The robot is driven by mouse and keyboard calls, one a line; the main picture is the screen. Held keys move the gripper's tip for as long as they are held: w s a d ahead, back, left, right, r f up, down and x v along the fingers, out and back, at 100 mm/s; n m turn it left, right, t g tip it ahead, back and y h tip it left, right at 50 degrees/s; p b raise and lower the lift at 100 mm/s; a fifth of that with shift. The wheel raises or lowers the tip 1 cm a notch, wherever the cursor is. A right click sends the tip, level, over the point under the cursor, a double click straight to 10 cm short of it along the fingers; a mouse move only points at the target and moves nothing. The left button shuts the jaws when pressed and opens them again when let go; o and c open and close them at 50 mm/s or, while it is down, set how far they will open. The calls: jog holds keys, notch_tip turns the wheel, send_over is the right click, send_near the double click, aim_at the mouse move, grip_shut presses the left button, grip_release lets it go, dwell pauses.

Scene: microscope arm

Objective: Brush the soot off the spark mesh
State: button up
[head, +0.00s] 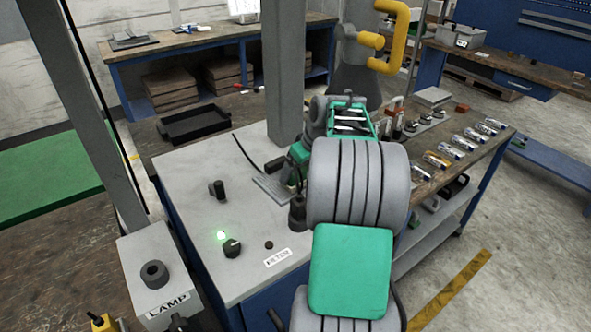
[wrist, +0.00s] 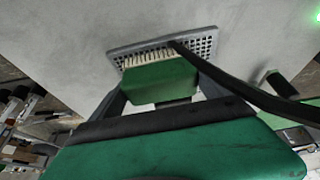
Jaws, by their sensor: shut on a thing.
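The spark mesh (wrist: 205,45) is a grey plate with rows of small holes, set on the pale grey bench top. In the head view the mesh (head: 273,189) shows partly, with my arm covering its right side. My gripper (wrist: 160,98) is shut on a brush with a green block (wrist: 160,80) and pale bristles. The bristles lie over the left part of the mesh and appear to touch it. In the head view my arm hides most of the gripper and brush. Soot cannot be made out on the visible holes.
A black cable (wrist: 250,95) runs from the mesh across the wrist view. The bench top (head: 200,165) carries a knob (head: 232,248), a lit green light (head: 221,235) and a dark upright handle (head: 217,189). A grey post (head: 284,70) stands behind. A lamp box (head: 160,275) is front left.

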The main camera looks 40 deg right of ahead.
jog(key=shift+d+r, duration=0.3)
jog(key=shift+d, duration=0.1)
jog(key=shift+a, duration=0.1)
jog(key=shift+a+f+b, duration=0.15)
jog(key=shift+a+b, duration=0.05)
jog(key=shift+b, duration=0.2)
jog(key=shift+s+a, duration=0.1)
jog(key=shift+a, duration=0.6)
jog(key=shift+a+f+b, duration=0.1)
jog(key=shift+a+b, duration=0.45)
jog(key=shift+a, duration=0.65)
jog(key=shift+r+p, duration=1.85)
jog(key=shift+r, duration=0.65)
